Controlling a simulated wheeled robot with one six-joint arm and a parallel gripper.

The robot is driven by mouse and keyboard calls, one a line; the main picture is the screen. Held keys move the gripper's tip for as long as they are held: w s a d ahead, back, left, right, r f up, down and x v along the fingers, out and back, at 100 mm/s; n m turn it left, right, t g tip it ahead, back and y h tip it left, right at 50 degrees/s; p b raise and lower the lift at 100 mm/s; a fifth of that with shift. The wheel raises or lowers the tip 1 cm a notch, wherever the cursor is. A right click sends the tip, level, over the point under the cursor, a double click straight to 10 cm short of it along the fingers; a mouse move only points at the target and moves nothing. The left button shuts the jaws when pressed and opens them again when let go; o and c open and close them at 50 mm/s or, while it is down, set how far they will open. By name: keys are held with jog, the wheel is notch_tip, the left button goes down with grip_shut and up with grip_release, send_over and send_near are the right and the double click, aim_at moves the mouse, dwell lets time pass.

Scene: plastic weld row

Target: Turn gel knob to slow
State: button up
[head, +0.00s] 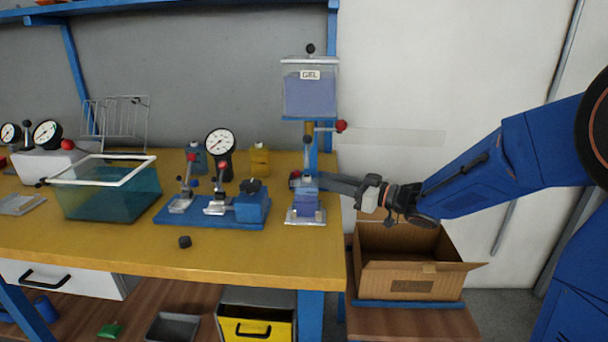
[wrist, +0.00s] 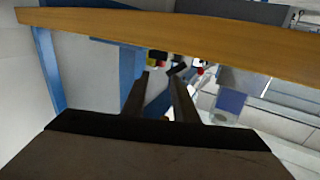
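A clear tank (head: 310,92) labelled GEL, holding bluish liquid, is mounted on a blue post at the table's right end. Below it, a lever with a red ball (head: 341,126) sticks out to the right. A red knob (head: 295,176) shows lower, beside a small blue-filled cup (head: 306,203) on a metal plate. I cannot tell which one is the gel knob, and no slow mark is readable. My gripper (head: 325,182) reaches in from the right at cup height, below the lever. In the wrist view my gripper's fingers (wrist: 161,80) are apart, with nothing clearly held between them.
A blue fixture board (head: 165,216) with clamps and a dial gauge (head: 220,142) stands left of the post. A teal tank (head: 105,190) is farther left. A black cap (head: 185,242) lies near the front edge. An open cardboard box (head: 410,280) stands below my gripper.

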aim_at(296, 173)
jog(key=x, duration=0.8)
jog(key=shift+a, duration=0.15)
jog(key=shift+w, duration=0.1)
grip_shut()
